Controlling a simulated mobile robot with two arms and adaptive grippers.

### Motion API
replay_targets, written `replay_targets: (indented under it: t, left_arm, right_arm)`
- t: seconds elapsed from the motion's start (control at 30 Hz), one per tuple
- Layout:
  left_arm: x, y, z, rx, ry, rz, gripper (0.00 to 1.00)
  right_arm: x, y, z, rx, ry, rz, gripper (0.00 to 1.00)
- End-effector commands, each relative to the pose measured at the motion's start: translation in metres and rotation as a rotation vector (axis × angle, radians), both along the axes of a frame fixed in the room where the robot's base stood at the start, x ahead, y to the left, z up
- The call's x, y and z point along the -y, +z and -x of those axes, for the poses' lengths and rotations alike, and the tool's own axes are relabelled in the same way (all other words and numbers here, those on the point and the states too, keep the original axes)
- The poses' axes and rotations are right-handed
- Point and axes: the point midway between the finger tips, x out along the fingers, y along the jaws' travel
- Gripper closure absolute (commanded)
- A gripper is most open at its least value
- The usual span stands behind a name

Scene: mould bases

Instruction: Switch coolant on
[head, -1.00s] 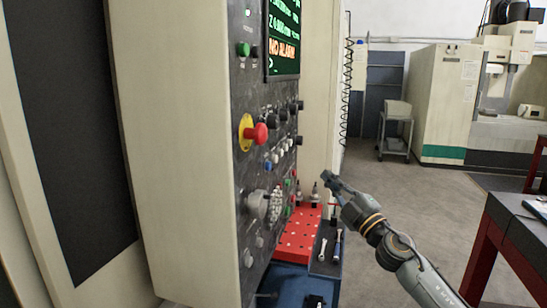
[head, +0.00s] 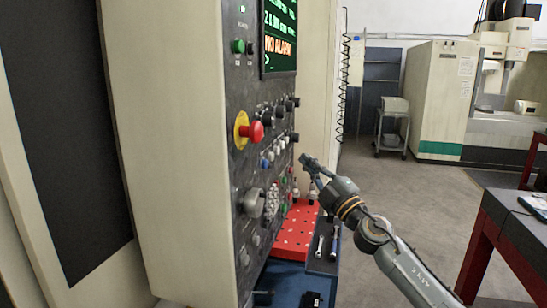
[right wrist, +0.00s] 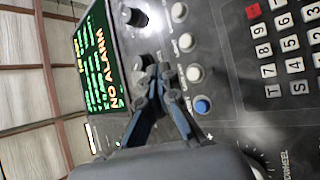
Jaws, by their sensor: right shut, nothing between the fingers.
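The control panel (head: 235,175) stands upright on the machine's side and carries knobs and buttons. A row of white buttons (head: 275,152) with a blue button (head: 265,163) runs across its middle. The right wrist view shows this row close up, with white buttons (right wrist: 186,42) and the blue button (right wrist: 203,105). Labels are too small to read, so I cannot tell which control is coolant. My right gripper (head: 308,160) is shut and empty, to the right of the panel in the head view. In the wrist view its fingertips (right wrist: 155,73) overlap the panel; contact is unclear. My left gripper is out of view.
The screen (head: 279,35) reads "NO ALARM". A red emergency stop (head: 256,132) on a yellow ring juts out. A keypad (right wrist: 285,50) lies beside the buttons. A red perforated tray (head: 295,232) with tool holders stands below. Open floor (head: 400,190) lies to the right.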

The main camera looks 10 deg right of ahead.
Motion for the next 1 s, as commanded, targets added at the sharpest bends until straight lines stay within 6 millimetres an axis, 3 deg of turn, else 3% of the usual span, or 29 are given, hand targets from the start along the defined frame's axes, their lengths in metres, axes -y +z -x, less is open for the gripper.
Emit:
replay_targets:
  t: [0.2, 0.4, 1.0]
  left_arm:
    - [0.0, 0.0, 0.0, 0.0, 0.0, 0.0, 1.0]
    - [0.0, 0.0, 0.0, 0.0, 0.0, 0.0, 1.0]
    - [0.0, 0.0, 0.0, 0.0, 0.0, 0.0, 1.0]
  right_arm:
    - [-0.028, 0.0, -0.012, 0.0, 0.001, -0.002, 1.0]
    - [-0.043, 0.0, -0.018, 0.0, 0.0, -0.001, 1.0]
    - [-0.046, 0.0, -0.019, 0.0, 0.0, 0.001, 1.0]
